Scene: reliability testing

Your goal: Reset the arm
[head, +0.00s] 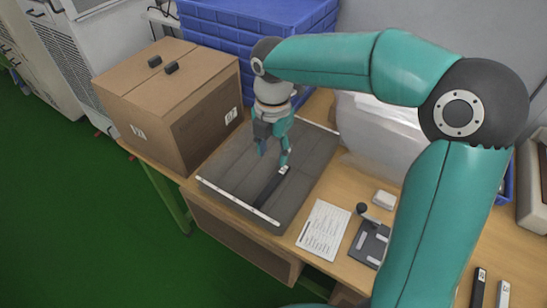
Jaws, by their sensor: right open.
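My right arm reaches in from the right and bends down over a dark grey mat (228,188) with white edge strips. My right gripper (273,160) points down above the mat, its teal fingers apart. A slim black object (270,189) with a small white label lies on the mat just below and beside the fingers. I see nothing held between the fingers; whether a fingertip touches the black object is hard to tell. My left gripper is not in view.
A brown cardboard box (152,115) with two small black objects on top stands left of the mat. Blue crates (215,32) are stacked behind. A printed sheet (323,229) and a dark plate-like device (369,243) lie right of the mat.

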